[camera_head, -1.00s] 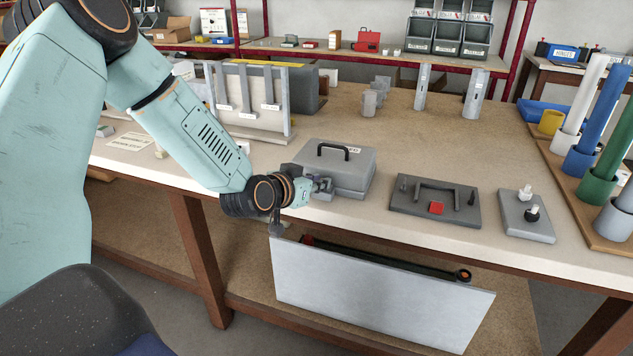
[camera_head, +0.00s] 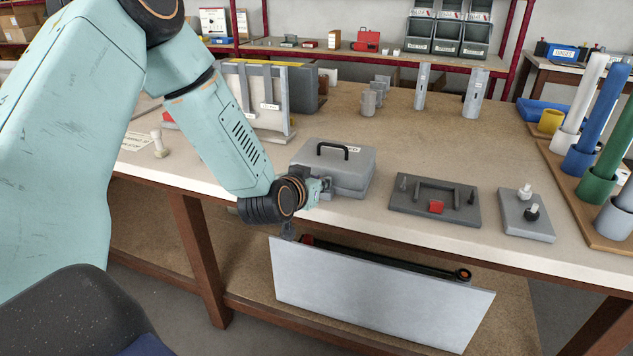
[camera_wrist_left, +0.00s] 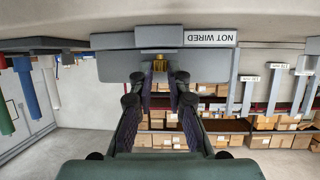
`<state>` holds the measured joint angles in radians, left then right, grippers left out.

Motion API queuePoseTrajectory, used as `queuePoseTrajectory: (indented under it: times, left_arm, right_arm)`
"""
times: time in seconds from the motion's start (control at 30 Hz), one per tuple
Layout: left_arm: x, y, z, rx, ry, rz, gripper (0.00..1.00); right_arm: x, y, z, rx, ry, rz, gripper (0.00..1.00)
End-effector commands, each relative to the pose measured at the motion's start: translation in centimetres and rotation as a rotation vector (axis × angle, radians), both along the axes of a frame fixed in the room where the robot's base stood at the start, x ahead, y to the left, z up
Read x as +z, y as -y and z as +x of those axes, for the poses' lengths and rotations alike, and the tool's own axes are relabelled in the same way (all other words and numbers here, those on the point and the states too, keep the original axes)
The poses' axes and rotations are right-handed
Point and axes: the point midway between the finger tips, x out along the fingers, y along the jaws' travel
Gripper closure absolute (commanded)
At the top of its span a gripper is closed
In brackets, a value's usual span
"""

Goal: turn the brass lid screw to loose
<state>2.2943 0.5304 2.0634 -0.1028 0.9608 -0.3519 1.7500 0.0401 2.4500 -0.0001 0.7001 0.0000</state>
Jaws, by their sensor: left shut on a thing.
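The grey box with a black lid handle (camera_head: 357,178) stands near the bench's front edge in the head view. In the left wrist view, which is upside down, its grey front (camera_wrist_left: 115,62) carries a "NOT WIRED" label. The brass lid screw (camera_wrist_left: 160,62) shows there between my fingertips, partly covered by them. My left gripper (camera_head: 326,184) is at the box's front left, its fingers (camera_wrist_left: 159,80) shut on the brass screw. In the head view my gripper hides the screw. The screw's turn position cannot be read. My right gripper is out of view.
A dark plate with a handle and red block (camera_head: 408,202) and a grey plate with two knobs (camera_head: 515,229) lie right of the box. A panel (camera_head: 380,295) hangs below the bench edge. Coloured tubes (camera_head: 605,105) stand far right.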

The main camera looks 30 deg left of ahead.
Motion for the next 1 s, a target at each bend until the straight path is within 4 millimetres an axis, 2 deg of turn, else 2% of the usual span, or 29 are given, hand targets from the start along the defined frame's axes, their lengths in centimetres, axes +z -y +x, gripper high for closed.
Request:
queuePoseTrajectory:
  times: [0.27,0.6,1.0]
  left_arm:
    - [0.2,0.8,0.4,0.208,0.005,0.008,1.00]
    - [0.4,1.3,0.7,0.452,0.006,0.003,1.00]
    - [0.3,1.4,0.9,0.615,0.006,-0.001,1.00]
  right_arm:
    - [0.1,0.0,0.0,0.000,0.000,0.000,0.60]
    - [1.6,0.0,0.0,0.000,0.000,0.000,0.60]
    - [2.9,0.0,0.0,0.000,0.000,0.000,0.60]
